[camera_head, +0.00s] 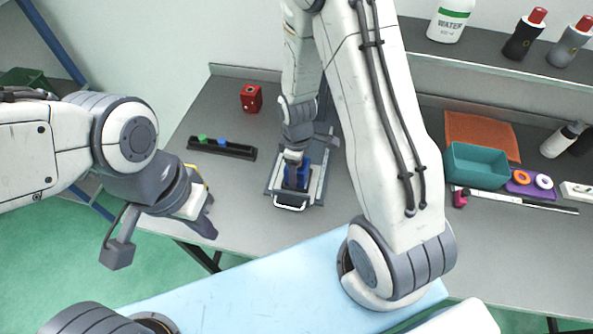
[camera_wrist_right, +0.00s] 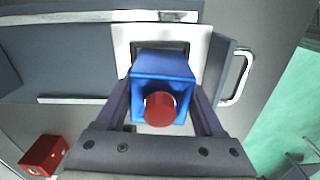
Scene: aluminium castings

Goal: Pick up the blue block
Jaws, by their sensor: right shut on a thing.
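The blue block (camera_wrist_right: 163,65) is between the two fingers of my right gripper (camera_wrist_right: 162,88) in the right wrist view. A red round knob or peg (camera_wrist_right: 160,109) shows on its near face. In the head view the blue block (camera_head: 303,177) is partly hidden by my right gripper (camera_head: 296,172), which points down over a grey metal fixture (camera_head: 274,183). A pale square frame (camera_wrist_right: 122,48) lies right behind the block; I cannot tell whether they touch. My left gripper (camera_head: 203,217) hangs at the left, away from the block; its finger gap is unclear.
A red block (camera_head: 251,98) and a black rack (camera_head: 235,152) with green and blue pieces stand left of the fixture. The fixture has a white handle (camera_head: 292,207). A teal bin (camera_head: 478,166), an orange mat (camera_head: 470,128) and a purple holder (camera_head: 520,189) are at the right.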

